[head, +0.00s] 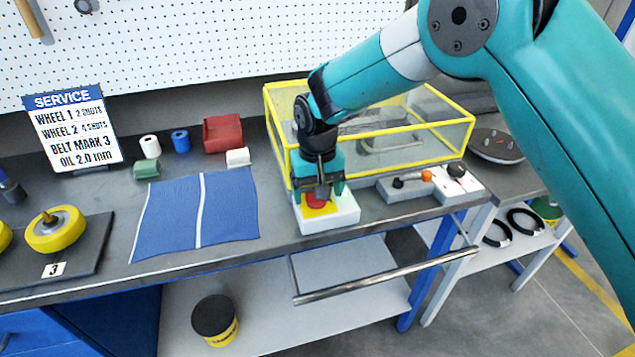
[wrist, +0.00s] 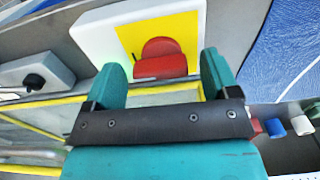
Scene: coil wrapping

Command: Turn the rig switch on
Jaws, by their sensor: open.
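A white box (head: 330,219) with a yellow face (head: 310,212) and a red knob (head: 317,200) stands at the bench's front edge; it looks like the rig switch. In the wrist view, the red knob (wrist: 162,58) is rounded, with a small dark mark at its left, on the yellow plate (wrist: 180,28). A green glow shows on the white box (wrist: 92,28) at its left edge. My gripper (head: 321,188) is directly over the box, pointing down. In the wrist view its open fingers (wrist: 163,80) are on either side of the knob; contact cannot be told.
A yellow-framed clear guard (head: 440,130) stands right behind my gripper. A blue cloth (head: 225,205) lies left. A rail (head: 385,277) runs below the bench edge.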

